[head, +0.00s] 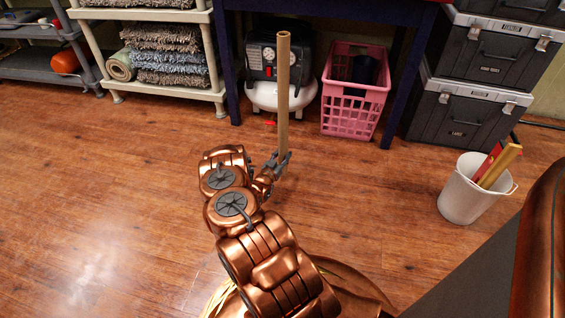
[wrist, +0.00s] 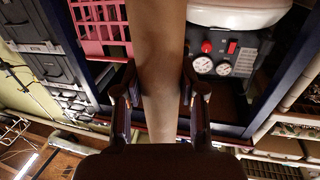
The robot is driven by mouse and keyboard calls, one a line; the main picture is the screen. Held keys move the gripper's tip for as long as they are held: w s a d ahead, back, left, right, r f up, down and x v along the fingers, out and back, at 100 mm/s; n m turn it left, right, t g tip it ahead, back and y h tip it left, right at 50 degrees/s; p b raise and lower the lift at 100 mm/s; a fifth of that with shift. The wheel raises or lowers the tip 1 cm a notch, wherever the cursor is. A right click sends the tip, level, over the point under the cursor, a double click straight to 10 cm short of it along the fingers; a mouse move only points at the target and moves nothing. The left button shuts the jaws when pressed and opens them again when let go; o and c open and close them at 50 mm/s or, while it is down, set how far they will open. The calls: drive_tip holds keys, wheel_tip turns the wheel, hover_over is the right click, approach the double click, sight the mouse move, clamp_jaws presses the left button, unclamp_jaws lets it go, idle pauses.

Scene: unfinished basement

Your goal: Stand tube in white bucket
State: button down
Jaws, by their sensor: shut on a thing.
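A long tan tube (head: 283,85) stands close to upright in my gripper (head: 279,163), which is shut around its lower part. In the wrist view the tube (wrist: 158,65) runs between both fingers of my gripper (wrist: 160,92). The white bucket (head: 461,201) stands on the floor at the right of the head view, well to the right of my gripper and apart from it. The bucket holds a red item (head: 487,161) and a yellowish wooden piece (head: 501,165), both leaning right. The bucket is not clearly seen in the wrist view.
A pink crate (head: 352,118) and a compressor (head: 279,94) sit under a dark blue table (head: 233,75) behind the tube. Stacked grey toolboxes (head: 468,112) stand behind the bucket. Shelves with folded rugs (head: 165,50) are at back left. The wooden floor (head: 385,205) between gripper and bucket is clear.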

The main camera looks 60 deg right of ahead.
sight(280, 163)
drive_tip(key=shift+w+d+f+b, duration=0.15)
drive_tip(key=shift+f+b, duration=0.15)
drive_tip(key=shift+f, duration=0.05)
wheel_tip(280, 163, down, 3)
drive_tip(key=shift+r+b, duration=0.1)
drive_tip(key=shift+b, duration=0.9)
drive_tip(key=c, duration=0.7)
unclamp_jaws()
